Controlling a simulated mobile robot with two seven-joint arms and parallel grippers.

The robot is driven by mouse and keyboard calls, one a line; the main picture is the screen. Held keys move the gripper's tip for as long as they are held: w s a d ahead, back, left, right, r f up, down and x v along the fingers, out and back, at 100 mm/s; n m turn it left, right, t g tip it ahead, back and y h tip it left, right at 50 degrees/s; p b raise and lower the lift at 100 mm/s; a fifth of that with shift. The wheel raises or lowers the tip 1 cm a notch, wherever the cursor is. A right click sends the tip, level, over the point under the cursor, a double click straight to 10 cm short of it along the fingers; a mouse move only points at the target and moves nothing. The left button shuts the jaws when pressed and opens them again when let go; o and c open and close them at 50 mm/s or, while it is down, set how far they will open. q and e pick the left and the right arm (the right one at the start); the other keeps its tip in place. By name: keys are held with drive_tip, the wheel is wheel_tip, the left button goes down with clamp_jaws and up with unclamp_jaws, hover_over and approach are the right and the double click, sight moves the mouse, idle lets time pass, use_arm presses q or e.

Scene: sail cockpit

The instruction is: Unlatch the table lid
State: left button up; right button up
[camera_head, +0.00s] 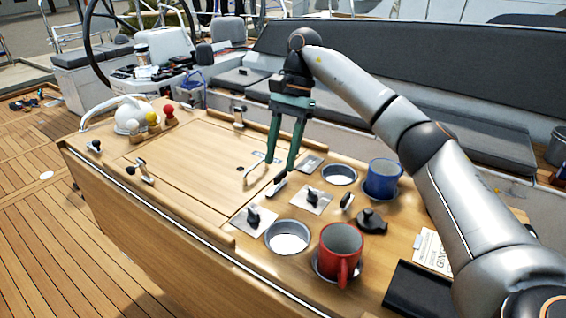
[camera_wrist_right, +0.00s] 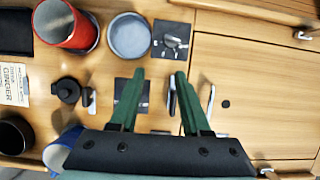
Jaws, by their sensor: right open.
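The wooden table lid (camera_head: 190,160) lies flat and closed in the table top; part of it shows in the wrist view (camera_wrist_right: 255,85). A dark-handled latch (camera_head: 275,185) sits near its right edge; in the wrist view a latch (camera_wrist_right: 172,98) shows between the fingertips, nearer the right finger. A thin bent silver handle (camera_head: 255,170) is beside the fingers. Other latches are at the lid's far edge (camera_head: 238,117) and near edge (camera_head: 145,174). My right gripper (camera_head: 280,165) is open and empty, pointing down above the right-edge latch. Contact cannot be told. My left gripper is out of view.
Right of the lid stand a red mug (camera_head: 341,248), a blue mug (camera_head: 382,182), a round metal well (camera_head: 288,238) and knobs on square plates (camera_head: 311,201).

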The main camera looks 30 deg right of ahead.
drive_tip(key=s+a+r, duration=0.3)
drive_tip(key=s+a, duration=0.1)
drive_tip(key=s, duration=0.2)
drive_tip(key=shift+s+r+b, duration=0.2)
drive_tip(key=shift+s+b, duration=0.2)
drive_tip(key=shift+a, duration=0.1)
